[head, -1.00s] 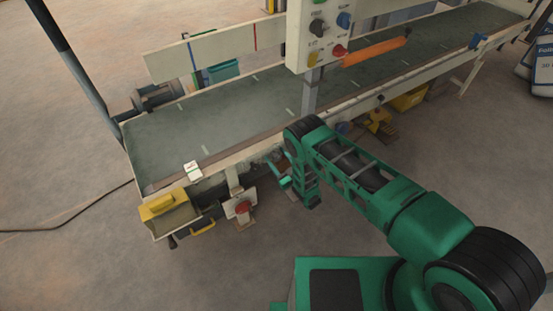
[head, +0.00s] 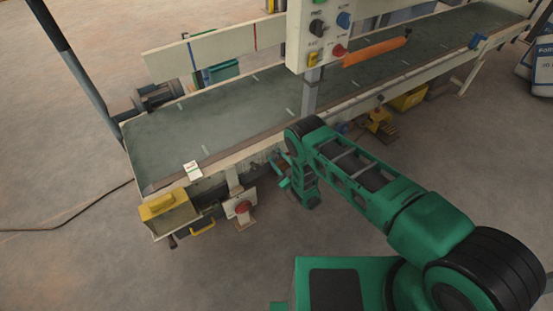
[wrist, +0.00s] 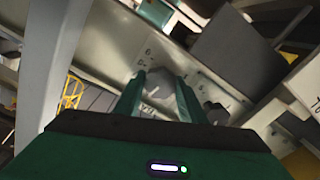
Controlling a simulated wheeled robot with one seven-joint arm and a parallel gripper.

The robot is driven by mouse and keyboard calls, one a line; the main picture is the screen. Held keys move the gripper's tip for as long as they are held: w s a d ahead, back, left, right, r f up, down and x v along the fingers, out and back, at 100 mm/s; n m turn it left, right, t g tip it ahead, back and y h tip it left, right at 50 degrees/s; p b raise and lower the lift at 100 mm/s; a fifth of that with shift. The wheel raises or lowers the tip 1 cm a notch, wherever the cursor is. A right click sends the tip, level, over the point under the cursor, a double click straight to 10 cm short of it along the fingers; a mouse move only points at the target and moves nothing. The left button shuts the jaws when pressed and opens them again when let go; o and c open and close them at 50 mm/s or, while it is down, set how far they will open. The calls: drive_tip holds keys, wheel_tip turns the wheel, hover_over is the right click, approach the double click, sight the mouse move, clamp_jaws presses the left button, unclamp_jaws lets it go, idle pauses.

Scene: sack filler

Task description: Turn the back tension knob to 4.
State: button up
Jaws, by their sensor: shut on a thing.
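My gripper (wrist: 160,80) points at a pale side panel of the conveyor frame in the wrist view. Its two green fingers are shut on a grey knob (wrist: 160,92), one on each side. Small dark scale marks and digits stand on the panel (wrist: 148,58) around the knob; the fingers hide part of the scale, and I cannot read the knob's setting. A second, darker knob (wrist: 216,113) sits to the right, apart from my fingers. In the head view my gripper (head: 283,172) is at the conveyor's near side, and the knobs are hidden there.
The conveyor belt (head: 190,130) runs above the gripped knob. A control box (head: 325,35) with several knobs stands on a post. A red button (head: 242,208) and a yellow box (head: 160,206) sit at the left end. The floor in front is clear.

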drive_tip(key=n, duration=0.4)
drive_tip(key=shift+a+n, duration=0.1)
drive_tip(key=shift+n, duration=0.2)
drive_tip(key=shift+s+a+f+n, duration=0.1)
drive_tip(key=shift+f+n, duration=0.05)
drive_tip(key=shift+n, duration=1.75)
drive_tip(key=o, duration=1)
drive_tip(key=shift+o, duration=0.2)
